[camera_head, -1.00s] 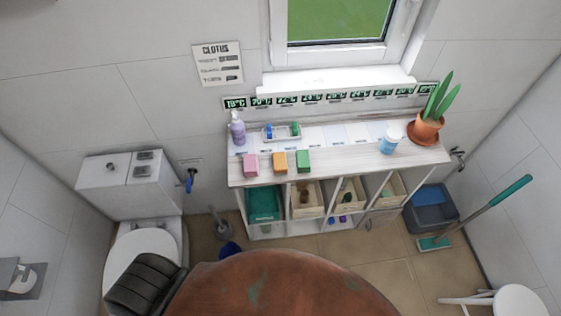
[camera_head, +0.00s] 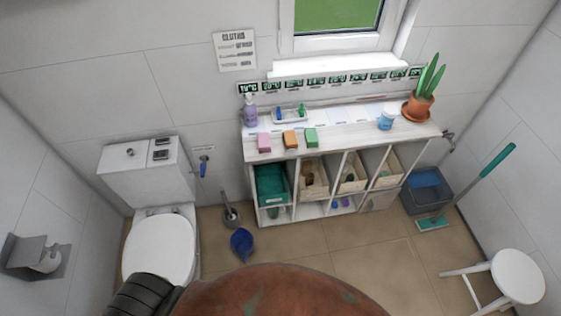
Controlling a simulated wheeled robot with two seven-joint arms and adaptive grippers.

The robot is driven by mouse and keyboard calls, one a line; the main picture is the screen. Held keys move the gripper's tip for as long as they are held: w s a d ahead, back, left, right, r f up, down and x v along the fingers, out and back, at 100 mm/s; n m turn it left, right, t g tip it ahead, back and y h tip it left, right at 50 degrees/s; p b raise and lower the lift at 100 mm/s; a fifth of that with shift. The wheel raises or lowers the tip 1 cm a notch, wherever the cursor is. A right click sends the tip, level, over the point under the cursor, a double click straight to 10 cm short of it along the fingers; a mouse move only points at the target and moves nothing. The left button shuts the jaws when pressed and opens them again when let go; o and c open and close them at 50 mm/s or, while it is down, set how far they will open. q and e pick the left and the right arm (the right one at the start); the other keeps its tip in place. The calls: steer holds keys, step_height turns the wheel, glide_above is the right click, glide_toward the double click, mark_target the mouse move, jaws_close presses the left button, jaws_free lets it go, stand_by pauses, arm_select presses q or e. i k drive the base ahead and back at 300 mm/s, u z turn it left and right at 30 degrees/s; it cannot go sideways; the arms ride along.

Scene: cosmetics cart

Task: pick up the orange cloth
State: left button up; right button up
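A small orange block-like item (camera_head: 290,139), which looks like the folded orange cloth, sits on the white shelf top near its front edge. A pink one (camera_head: 264,143) is just to its left and a green one (camera_head: 311,137) just to its right. Neither of my grippers shows in the head view, and nothing touches the orange item.
The white shelf unit (camera_head: 325,209) stands under the window, with bins below. Soap bottle (camera_head: 250,112), blue-white tub (camera_head: 386,121) and potted plant (camera_head: 417,107) stand on top.

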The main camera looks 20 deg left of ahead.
mark_target(289, 137)
steer(key=u, duration=0.15)
steer(key=k, duration=0.4)
steer(key=z, duration=1)
steer(key=i, duration=1.85)
steer(key=u, duration=1.2)
steer(key=i, duration=0.75)
steer(key=u, duration=0.85)
